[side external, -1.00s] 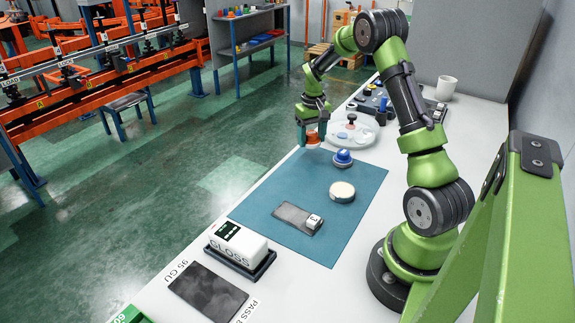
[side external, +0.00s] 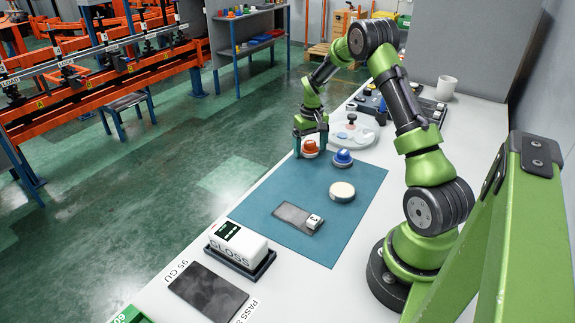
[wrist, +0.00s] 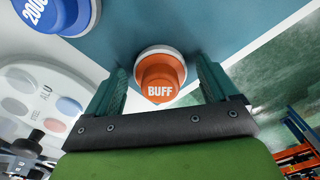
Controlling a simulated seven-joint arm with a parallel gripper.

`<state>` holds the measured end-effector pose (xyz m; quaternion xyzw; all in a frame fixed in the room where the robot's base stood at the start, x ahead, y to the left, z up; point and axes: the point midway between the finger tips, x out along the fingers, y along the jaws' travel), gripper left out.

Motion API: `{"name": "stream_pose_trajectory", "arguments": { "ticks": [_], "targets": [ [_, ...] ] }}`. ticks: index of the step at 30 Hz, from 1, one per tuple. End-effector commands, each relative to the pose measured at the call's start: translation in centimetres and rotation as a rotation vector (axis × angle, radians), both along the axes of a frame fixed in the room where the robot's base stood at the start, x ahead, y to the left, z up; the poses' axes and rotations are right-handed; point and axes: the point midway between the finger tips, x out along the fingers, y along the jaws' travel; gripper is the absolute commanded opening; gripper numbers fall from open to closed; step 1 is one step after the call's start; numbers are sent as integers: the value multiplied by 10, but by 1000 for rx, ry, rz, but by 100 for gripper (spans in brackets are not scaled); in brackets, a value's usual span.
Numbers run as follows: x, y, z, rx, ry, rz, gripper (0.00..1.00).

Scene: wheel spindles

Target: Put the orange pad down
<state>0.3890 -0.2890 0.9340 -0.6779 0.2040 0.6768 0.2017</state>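The orange pad (side external: 310,148), marked BUFF, sits on the far end of the blue mat (side external: 264,204), near its edge. In the wrist view the orange pad (wrist: 160,80) has a pale rim at its base. My gripper (side external: 311,145) is open around it. In the wrist view one finger of my gripper (wrist: 160,88) stands on each side of the pad, with a gap between pad and fingers.
A blue pad (side external: 342,158) stands close to the right of the orange one. A cream round pad (side external: 342,191) and a dark plate with a white block (side external: 298,218) lie on the mat. A round pale tray (side external: 352,134) is behind. The mat's near left is clear.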

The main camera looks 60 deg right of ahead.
Motion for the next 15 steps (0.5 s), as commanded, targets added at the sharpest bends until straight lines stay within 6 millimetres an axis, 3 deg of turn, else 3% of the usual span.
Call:
{"name": "stream_pose_trajectory", "arguments": {
  "ticks": [8,15],
  "targets": [
    [0,0,5,-1,-1,0,87],
    [1,0,48,-4,-4,1,87]
  ]
}}
